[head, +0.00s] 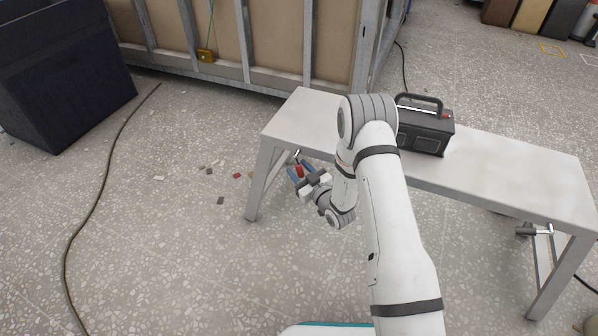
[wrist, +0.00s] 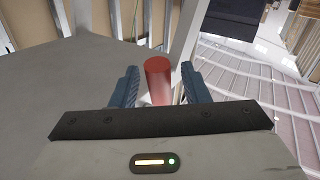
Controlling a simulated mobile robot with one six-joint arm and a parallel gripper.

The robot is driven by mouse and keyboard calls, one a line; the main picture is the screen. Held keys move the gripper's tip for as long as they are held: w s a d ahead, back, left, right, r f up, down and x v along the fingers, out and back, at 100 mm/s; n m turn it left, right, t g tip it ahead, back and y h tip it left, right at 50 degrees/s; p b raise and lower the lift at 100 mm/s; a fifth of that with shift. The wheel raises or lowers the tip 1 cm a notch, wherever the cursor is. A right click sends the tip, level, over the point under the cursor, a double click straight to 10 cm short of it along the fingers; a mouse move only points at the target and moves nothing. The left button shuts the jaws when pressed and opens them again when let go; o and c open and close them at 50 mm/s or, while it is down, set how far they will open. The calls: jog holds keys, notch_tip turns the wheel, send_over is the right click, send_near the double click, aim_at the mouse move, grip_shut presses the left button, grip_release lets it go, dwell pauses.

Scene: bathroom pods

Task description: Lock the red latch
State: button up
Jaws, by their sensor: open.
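The red latch (head: 299,172) is at the left end of the white bench, just below the top's front edge. A pale metal piece (head: 296,155) shows just beyond it. In the wrist view the latch is a red cylinder (wrist: 158,82) standing between the two blue fingers. My gripper (head: 301,170) is open, with one finger on each side of the latch; it also shows in the wrist view (wrist: 160,90). A small gap seems to show on the left side of the latch; I cannot tell whether the right finger touches it.
The white bench (head: 510,168) carries a dark toolbox (head: 424,134) with a handle. A dark and silver fitting (head: 534,230) is under its right end. A dark bin (head: 62,80) stands at upper left. A cable (head: 92,205) and small chips lie on the otherwise open floor.

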jog(key=shift+c, duration=0.4)
grip_shut()
